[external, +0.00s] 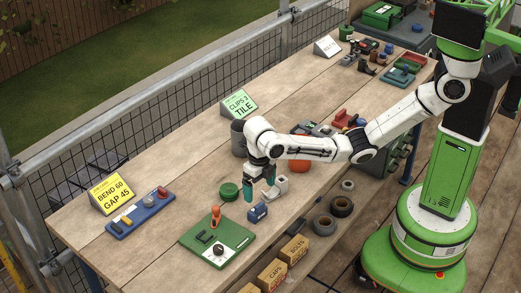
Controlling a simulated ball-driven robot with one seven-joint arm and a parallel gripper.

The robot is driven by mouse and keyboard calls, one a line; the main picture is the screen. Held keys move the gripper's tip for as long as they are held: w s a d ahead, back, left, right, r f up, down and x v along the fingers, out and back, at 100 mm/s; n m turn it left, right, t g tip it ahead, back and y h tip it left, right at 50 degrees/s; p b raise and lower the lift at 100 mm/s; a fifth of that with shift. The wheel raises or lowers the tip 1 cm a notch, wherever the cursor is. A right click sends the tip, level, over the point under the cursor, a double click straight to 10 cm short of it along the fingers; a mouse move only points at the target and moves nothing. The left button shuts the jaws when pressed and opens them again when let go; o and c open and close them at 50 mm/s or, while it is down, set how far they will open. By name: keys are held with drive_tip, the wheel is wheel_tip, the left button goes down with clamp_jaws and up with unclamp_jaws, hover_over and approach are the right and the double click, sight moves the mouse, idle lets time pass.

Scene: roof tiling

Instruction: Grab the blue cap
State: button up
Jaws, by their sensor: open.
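My gripper (259,187) hangs open over the middle of the workbench, its fingers pointing down. A small dark blue object (258,212), which may be the blue cap, sits on the bench just below and in front of the fingers. It looks apart from them, with nothing visible between the jaws. The view is too small to confirm that it is a cap. Another small blue piece (360,122) lies farther back by my forearm.
A green round piece (229,191) and a white piece (277,187) stand close to the gripper. A green board (195,243) with an orange-handled tool is in front. A blue tray (140,214) lies left. Bare wood lies left of the board.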

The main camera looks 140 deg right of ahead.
sight(259, 204)
wheel_tip(259, 204, down, 5)
drive_tip(key=shift+r+b, duration=0.1)
drive_tip(key=shift+b, duration=0.2)
drive_tip(key=shift+d+f+p, duration=0.15)
drive_tip(key=shift+f+p, duration=0.3)
drive_tip(key=shift+f, duration=2.5)
drive_tip(key=c, duration=1)
drive_tip(key=shift+r, duration=0.1)
drive_tip(key=shift+c, duration=0.2)
